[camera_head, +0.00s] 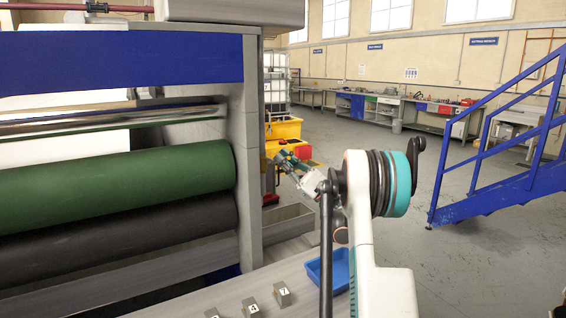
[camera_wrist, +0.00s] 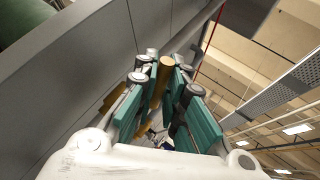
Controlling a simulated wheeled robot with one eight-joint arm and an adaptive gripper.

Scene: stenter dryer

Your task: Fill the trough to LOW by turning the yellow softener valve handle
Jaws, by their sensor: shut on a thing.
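My gripper (camera_head: 287,160) reaches out beside the machine's grey end frame in the head view. In the wrist view its teal fingers (camera_wrist: 165,88) are closed around a yellow-brown cylindrical handle (camera_wrist: 163,76), which stands between them. The handle is hidden or too small to make out in the head view. A grey open trough-like channel (camera_head: 287,222) lies below the rollers at the frame's foot. Its liquid level and any LOW mark are not visible.
Green (camera_head: 120,183) and black (camera_head: 120,242) rollers fill the left. A yellow container (camera_head: 284,128) stands behind my gripper. A blue tray (camera_head: 340,272) and small numbered blocks (camera_head: 282,294) lie on the front surface. Blue stairs (camera_head: 510,190) stand right; the floor between is open.

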